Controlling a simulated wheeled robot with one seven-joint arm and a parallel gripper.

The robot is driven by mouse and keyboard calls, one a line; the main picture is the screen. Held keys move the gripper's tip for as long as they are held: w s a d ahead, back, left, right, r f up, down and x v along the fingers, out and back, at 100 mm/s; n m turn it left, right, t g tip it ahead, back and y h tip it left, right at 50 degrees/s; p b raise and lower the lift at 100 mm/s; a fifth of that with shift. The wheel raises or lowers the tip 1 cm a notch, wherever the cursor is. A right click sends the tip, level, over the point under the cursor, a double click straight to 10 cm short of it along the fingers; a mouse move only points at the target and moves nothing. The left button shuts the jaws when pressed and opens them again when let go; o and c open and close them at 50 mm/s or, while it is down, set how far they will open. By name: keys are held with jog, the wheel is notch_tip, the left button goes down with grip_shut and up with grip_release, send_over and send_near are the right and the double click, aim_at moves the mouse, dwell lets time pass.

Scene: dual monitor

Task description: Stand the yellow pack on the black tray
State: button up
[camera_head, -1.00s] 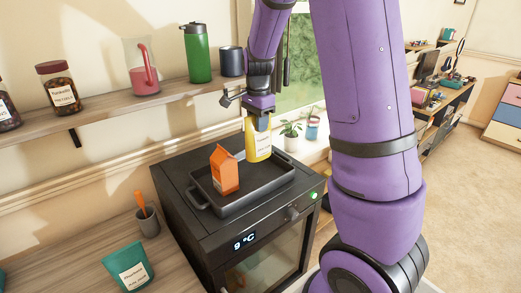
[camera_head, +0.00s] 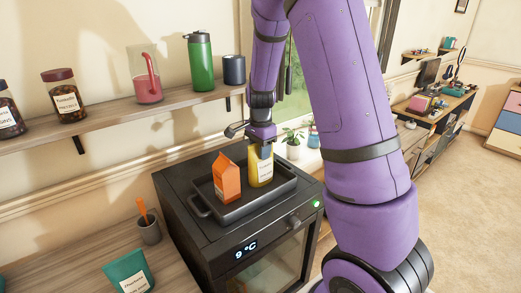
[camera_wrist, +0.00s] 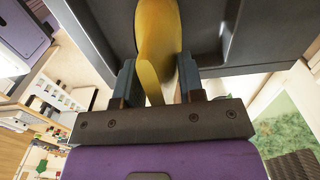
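The yellow pack (camera_head: 261,170) is upright at the back right part of the black tray (camera_head: 229,214), behind an orange carton. My gripper (camera_head: 264,150) is above it with its fingers at the pack's top. In the wrist view the yellow pack (camera_wrist: 158,45) lies between the two fingers of my gripper (camera_wrist: 160,88), and both fingers appear to press on it. The tray (camera_wrist: 237,40) shows beyond the pack. Whether the pack's base touches the tray is hard to tell.
The orange carton (camera_head: 227,178) stands on the tray, left of the pack. The tray sits on a black appliance (camera_head: 190,235) with a display. A wall shelf (camera_head: 115,120) with jars, a pitcher and a green bottle (camera_head: 200,62) runs behind. A potted plant (camera_head: 292,143) is at right.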

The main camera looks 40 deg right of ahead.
jog(key=shift+o, duration=1.4)
notch_tip(320, 180, up, 12)
jog(key=shift+r, duration=0.15)
jog(key=s+a+r+n+t, duration=0.1)
jog(key=s+a+r+n, duration=0.2)
jog(key=s+n, duration=0.3)
jog(key=s+a+r+n+t, duration=0.2)
jog(key=s+a+r+n, duration=0.2)
jog(key=s, duration=0.7)
jog(key=s+a+r+n+t, duration=0.2)
jog(key=s+a+n, duration=0.4)
jog(key=s, duration=0.3)
jog(key=shift+s+r+n, duration=0.2)
jog(key=shift+r+n, duration=0.5)
jog(key=shift+n, duration=0.1)
